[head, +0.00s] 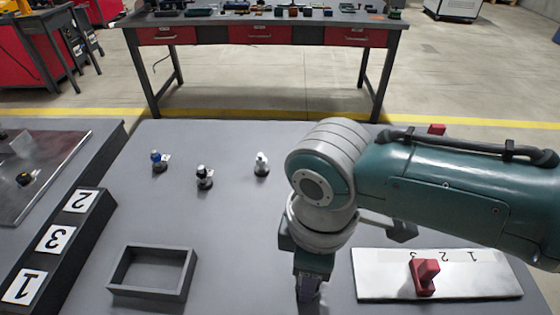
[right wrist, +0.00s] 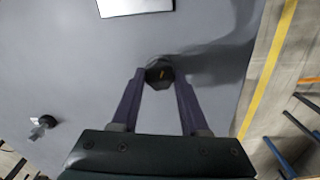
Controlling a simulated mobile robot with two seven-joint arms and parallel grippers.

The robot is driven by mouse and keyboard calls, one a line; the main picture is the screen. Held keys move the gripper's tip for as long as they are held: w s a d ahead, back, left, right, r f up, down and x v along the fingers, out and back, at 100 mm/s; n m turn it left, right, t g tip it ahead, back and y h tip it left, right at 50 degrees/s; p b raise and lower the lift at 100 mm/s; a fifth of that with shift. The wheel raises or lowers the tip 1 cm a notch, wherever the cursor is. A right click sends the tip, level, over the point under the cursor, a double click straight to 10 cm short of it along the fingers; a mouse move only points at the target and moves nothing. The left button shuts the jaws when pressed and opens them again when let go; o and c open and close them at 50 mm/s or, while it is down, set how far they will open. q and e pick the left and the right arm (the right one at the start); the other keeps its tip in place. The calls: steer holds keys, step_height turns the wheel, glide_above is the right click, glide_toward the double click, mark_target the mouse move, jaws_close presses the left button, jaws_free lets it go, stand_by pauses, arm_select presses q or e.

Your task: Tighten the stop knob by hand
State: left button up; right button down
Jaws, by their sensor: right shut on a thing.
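My right gripper (head: 308,292) points down over the grey table, left of the white plate, in the head view. In the right wrist view its two fingers (right wrist: 160,82) are shut on a dark round knob (right wrist: 160,72) with a yellow-orange mark. The gripper hides this knob in the head view. A red stop block (head: 424,278) stands on the white plate (head: 385,272), which carries the numbers 1, 2 and 3. A similar dark knob with a yellow mark (head: 26,178) is on the metal plate at the far left. My left gripper is not in view.
A grey open box (head: 190,277) stands at the front left. Three small fittings, one blue-topped (head: 157,160), one black (head: 204,178) and one white-topped (head: 262,164), stand on the table (head: 225,225). A numbered rack (head: 60,240) lines the left. A red block (head: 437,129) is behind my arm.

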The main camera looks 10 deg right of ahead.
steer(key=shift+c, duration=2)
jaws_free()
step_height(320, 180, up, 10)
steer(key=p, duration=0.2)
